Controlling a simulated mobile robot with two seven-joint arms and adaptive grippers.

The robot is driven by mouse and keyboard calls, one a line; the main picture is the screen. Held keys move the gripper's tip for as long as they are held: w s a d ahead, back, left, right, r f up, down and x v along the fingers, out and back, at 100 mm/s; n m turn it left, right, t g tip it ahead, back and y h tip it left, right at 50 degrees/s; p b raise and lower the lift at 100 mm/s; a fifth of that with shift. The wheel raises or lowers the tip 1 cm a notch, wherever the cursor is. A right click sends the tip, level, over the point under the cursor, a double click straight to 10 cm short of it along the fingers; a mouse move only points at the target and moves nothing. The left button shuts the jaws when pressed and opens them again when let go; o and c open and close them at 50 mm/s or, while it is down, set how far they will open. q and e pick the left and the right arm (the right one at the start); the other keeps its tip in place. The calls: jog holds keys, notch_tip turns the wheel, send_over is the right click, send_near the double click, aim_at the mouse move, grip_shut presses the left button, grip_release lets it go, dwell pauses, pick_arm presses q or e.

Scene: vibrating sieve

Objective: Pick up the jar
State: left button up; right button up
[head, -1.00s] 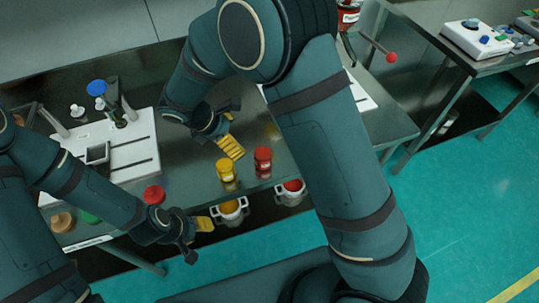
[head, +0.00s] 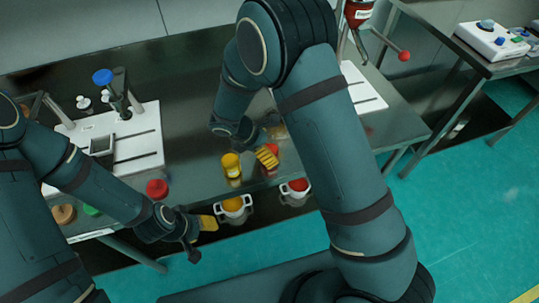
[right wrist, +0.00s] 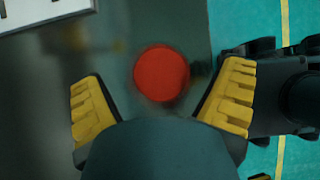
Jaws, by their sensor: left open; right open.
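A red-lidded jar (head: 273,149) stands near the front edge of the table, mostly hidden behind my right gripper in the head view. In the right wrist view its round red lid (right wrist: 161,73) shows from above, between and slightly beyond the yellow fingers of my right gripper (right wrist: 162,103). In the head view that gripper (head: 266,157) is open above the jar, with no contact visible. A yellow jar (head: 231,162) stands just left of it. My left gripper (head: 205,222) is open and empty in front of the table edge.
Below the table edge are white-handled containers, one with yellow (head: 233,206) and one with red (head: 296,187). Another red lid (head: 157,189), a green one (head: 91,210) and a tan one (head: 63,214) sit at left. A white apparatus base (head: 140,143) stands behind them.

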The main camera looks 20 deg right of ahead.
jog(key=shift+d+f, duration=0.25)
jog(key=shift+f, duration=0.25)
jog(key=c, duration=1.3)
jog(key=shift+o, duration=0.2)
jog(key=shift+r, duration=0.1)
